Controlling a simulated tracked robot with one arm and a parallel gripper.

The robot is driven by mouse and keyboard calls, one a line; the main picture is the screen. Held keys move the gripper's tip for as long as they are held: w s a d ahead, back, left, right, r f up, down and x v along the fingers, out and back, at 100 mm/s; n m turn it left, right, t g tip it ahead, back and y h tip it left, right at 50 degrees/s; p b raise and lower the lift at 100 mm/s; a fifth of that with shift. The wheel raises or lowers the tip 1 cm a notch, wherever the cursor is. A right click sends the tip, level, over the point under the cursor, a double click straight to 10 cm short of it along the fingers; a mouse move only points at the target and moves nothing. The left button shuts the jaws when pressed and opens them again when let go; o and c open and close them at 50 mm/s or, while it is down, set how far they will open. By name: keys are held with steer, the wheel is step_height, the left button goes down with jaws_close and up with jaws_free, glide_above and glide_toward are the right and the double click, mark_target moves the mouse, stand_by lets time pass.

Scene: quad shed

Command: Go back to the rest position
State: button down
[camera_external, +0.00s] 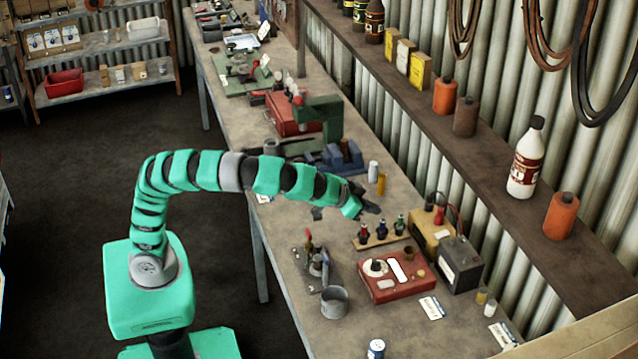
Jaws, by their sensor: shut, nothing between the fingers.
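My arm rises from its teal base on the floor at the left, arches over, and reaches right across the edge of the long workbench (290,235). My gripper (372,208) is at the arm's end, low over the bench top. Its dark fingers are small here; they are shut with nothing held. It is just behind a small wooden rack (384,240) with several small dark bottles. Whether the fingertips touch the bench cannot be told.
A red box (398,284), a dark battery-like box (460,266) and a grey cup (334,302) stand on the near bench. A blue vise-like tool (340,158) and green press (322,115) are farther back. A wall shelf (500,165) holds bottles. The floor (70,190) left is clear.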

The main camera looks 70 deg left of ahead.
steer(key=s+a+r+t, duration=0.1)
steer(key=s+a+r, duration=0.1)
steer(key=a+r, duration=0.7)
steer(key=s+a+r+t, duration=0.1)
steer(key=s+a+r, duration=0.1)
steer(key=a+r, duration=0.7)
steer(key=s+a+r+t, duration=0.1)
steer(key=s+a+r, duration=0.3)
steer(key=s+a, duration=0.25)
steer(key=s+a+r+t, duration=0.25)
steer(key=s+a, duration=0.25)
steer(key=a, duration=0.3)
step_height(320, 180, down, 17)
steer(key=b, duration=1.8)
steer(key=shift+w+a+g, duration=0.2)
steer(key=shift+w+g, duration=0.05)
steer(key=shift+g, duration=0.2)
